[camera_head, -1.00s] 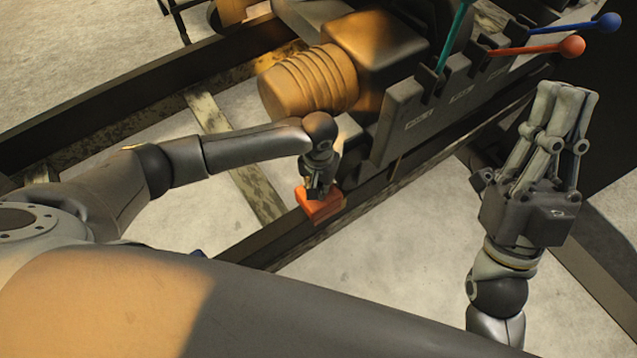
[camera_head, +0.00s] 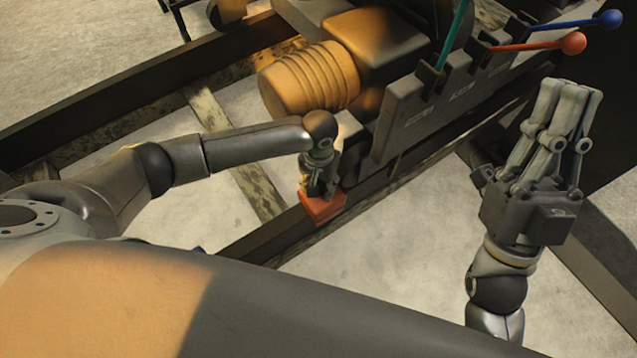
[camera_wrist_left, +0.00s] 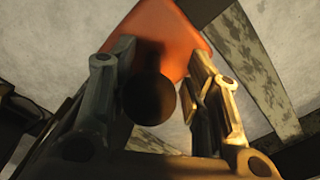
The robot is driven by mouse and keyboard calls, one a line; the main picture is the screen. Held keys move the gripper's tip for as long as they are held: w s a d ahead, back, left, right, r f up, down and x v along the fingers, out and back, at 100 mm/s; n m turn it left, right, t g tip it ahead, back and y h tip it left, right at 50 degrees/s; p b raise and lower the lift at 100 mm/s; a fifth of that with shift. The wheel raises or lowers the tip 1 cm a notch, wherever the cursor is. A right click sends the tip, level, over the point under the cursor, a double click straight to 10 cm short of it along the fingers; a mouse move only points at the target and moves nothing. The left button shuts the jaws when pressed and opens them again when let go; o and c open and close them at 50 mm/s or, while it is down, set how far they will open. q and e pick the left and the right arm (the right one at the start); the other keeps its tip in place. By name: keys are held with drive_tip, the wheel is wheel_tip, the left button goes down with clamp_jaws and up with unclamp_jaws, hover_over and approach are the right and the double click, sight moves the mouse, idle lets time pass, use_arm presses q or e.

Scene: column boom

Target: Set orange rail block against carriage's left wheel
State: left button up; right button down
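The orange rail block (camera_head: 322,208) rests on the near dark rail (camera_head: 280,236), below my left gripper. My left gripper (camera_head: 317,190) points down at it. In the left wrist view the block (camera_wrist_left: 165,30) lies beyond the fingertips (camera_wrist_left: 162,58). A dark round knob (camera_wrist_left: 148,100) stands between the fingers, with a gap beside the right finger, so the gripper looks open around it.
A ribbed orange motor (camera_head: 305,82) overhangs close to my left wrist. Levers with blue (camera_head: 609,20) and red (camera_head: 572,43) knobs stick out at the upper right. A cross tie (camera_head: 245,170) joins the rails. Pale floor is clear in front of the near rail.

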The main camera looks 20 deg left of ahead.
use_arm(q)
wheel_tip(320, 180, up, 12)
drive_tip(key=shift+f, duration=0.25)
drive_tip(key=shift+f, duration=0.1)
idle(0.5)
